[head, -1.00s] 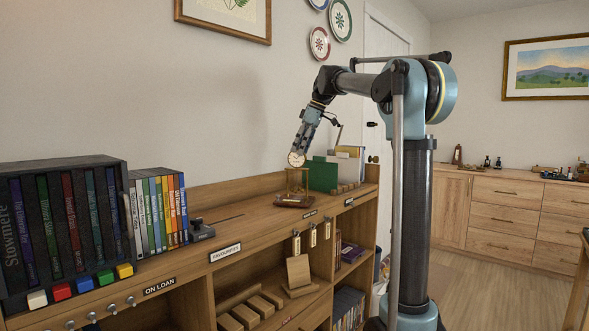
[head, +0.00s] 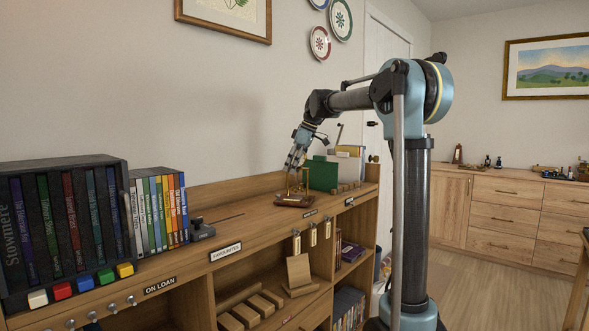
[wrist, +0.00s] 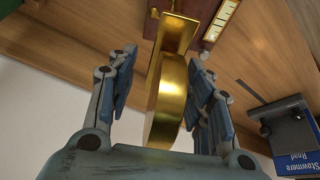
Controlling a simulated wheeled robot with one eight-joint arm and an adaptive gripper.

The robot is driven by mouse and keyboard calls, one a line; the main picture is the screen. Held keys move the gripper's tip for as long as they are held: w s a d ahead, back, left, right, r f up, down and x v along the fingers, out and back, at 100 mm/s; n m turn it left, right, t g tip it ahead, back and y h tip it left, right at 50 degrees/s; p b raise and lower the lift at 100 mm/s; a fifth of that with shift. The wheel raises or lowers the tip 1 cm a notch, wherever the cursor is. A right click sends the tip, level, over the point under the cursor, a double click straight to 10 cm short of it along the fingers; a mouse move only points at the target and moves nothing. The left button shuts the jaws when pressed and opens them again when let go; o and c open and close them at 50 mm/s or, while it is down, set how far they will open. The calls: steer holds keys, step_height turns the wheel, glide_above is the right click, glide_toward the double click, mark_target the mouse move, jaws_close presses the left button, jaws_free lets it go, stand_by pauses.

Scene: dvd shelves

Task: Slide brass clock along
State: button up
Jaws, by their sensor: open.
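The brass clock is a round gold case on a brass stand (head: 305,180) over a dark red base (head: 293,200). It stands upright on the wooden shelf top. In the wrist view the edge-on gold case (wrist: 168,105) sits between my fingers, with the base (wrist: 205,18) beyond it. My gripper (head: 292,170) reaches down over the clock from above and hides its face in the head view. The fingers (wrist: 165,95) are open on both sides of the case, with a visible gap on the right; left contact is hard to tell.
A dark bookend (head: 201,231) and upright books (head: 158,212) stand left of the clock. A green divider (head: 322,175) stands close behind to the right. The shelf top (head: 245,213) between bookend and clock is mostly clear, with a dark slot in it. The wall runs behind.

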jaws_close()
steer(key=shift+w, duration=0.15)
steer(key=shift+w+d, duration=0.3)
steer(key=shift+w, duration=0.35)
steer(key=shift+w+d, duration=0.25)
steer(key=shift+w, duration=0.4)
steer(key=shift+w+d, duration=0.3)
steer(key=shift+w, duration=0.35)
jaws_free()
steer(key=shift+a, duration=0.15)
steer(key=v, duration=1.2)
steer(key=shift+f, duration=0.1)
